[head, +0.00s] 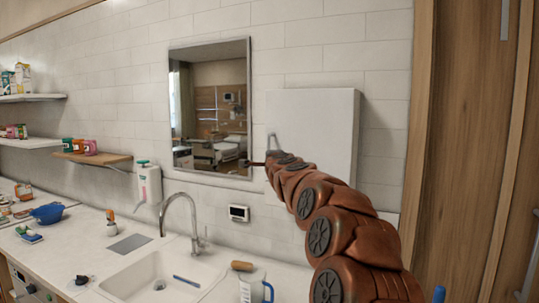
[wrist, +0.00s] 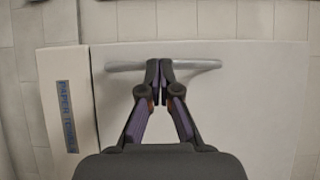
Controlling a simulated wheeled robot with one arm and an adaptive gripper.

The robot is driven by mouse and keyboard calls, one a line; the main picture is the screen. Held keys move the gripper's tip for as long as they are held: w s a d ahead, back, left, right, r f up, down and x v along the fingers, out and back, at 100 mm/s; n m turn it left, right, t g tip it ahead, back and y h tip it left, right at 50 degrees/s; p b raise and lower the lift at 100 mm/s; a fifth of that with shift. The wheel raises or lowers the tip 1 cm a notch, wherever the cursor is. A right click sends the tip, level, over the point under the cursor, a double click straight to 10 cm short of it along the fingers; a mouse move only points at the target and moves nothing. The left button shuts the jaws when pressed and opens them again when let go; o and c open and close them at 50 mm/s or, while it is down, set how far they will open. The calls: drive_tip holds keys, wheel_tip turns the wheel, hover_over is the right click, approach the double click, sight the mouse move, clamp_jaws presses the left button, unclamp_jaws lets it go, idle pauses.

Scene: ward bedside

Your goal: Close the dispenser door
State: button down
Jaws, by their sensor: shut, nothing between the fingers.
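The white paper-towel dispenser (head: 318,115) hangs on the tiled wall right of the mirror. In the wrist view its door (wrist: 245,110) is a broad pale panel with a grey bar handle (wrist: 205,65). The handle also shows at the dispenser's left side in the head view (head: 271,141). A strip with a blue "PAPER TOWELS" label (wrist: 67,115) lies left of the door, divided from it by a dark line. How far the door stands open cannot be told. My gripper (wrist: 160,68) is shut and empty, its fingertips overlapping the handle's middle; contact is unclear. My arm hides the dispenser's lower part.
The mirror (head: 208,105) is close to the left of my gripper. Below are the sink (head: 160,275), the tall tap (head: 180,205) and a jug (head: 252,285). A soap dispenser (head: 148,182) hangs further left. A wooden door (head: 470,150) stands on the right.

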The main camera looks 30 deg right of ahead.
drive_tip(key=shift+d+r+h, duration=0.1)
drive_tip(key=shift+r+h, duration=0.1)
drive_tip(key=shift+h, duration=0.1)
drive_tip(key=shift+s, duration=0.1)
drive_tip(key=b+v, duration=0.3)
drive_tip(key=v, duration=1.1)
idle(0.4)
